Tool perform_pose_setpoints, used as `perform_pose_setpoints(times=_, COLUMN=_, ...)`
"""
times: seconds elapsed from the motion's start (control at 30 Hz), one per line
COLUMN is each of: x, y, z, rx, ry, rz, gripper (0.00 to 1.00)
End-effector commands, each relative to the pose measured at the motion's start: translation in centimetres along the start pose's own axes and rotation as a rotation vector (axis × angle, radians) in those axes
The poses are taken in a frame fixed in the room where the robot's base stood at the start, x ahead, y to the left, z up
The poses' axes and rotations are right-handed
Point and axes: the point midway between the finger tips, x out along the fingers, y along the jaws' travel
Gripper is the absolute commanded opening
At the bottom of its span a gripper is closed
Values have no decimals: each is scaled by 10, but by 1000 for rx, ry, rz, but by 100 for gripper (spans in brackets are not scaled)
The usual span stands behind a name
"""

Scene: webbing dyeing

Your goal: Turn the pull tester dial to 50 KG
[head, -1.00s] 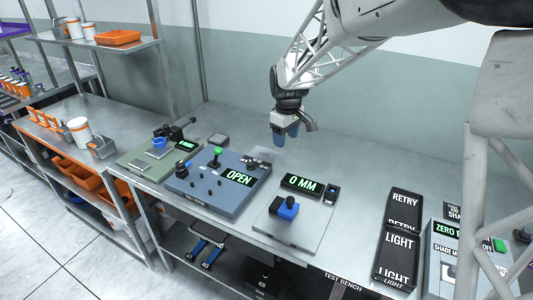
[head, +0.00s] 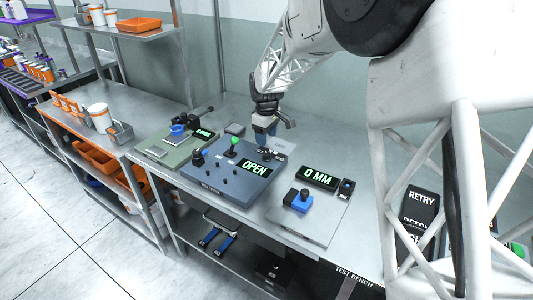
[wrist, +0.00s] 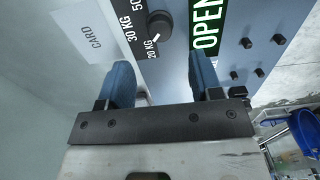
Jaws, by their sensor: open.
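The pull tester (head: 215,181) is a blue-grey panel on the bench with a green "OPEN" display (head: 254,169) and a green-topped lever (head: 233,145). In the wrist view its dial (wrist: 158,22) is a dark round knob with a white pointer mark, which sits toward the 20 KG label (wrist: 151,48). The 30 KG label (wrist: 127,30) is beside it, and the 50 label is cut by the top edge. My gripper (head: 266,138) is above the tester's back right corner. In the wrist view my gripper (wrist: 161,72) is open and empty, its blue fingers short of the dial.
A white card (wrist: 83,32) lies beside the dial scale. Right of the tester is a plate with a blue block (head: 298,200) and a "0 MM" display (head: 319,178). A green-grey device (head: 170,152) stands left. Small dark knobs (wrist: 247,43) stud the tester.

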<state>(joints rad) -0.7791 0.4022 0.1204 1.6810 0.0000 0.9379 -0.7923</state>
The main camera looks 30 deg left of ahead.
Motion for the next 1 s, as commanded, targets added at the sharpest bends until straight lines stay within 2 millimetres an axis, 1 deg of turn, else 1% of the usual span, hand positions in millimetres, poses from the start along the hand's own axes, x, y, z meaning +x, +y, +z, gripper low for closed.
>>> perform_pose_setpoints(times=0.17, x=7, y=0, z=0, rx=0, ry=-1, rz=-1, gripper=59)
perform_pose_setpoints(times=0.27, x=15, y=0, z=0, rx=0, ry=-2, rz=-2, gripper=59)
perform_pose_setpoints(times=0.7, x=64, y=0, z=0, rx=1, ry=-1, rz=-1, gripper=59)
perform_pose_setpoints(times=0.83, x=74, y=0, z=0, rx=1, ry=0, rz=0, gripper=59)
perform_pose_setpoints(times=1.0, x=78, y=0, z=0, rx=1, ry=0, rz=0, gripper=59)
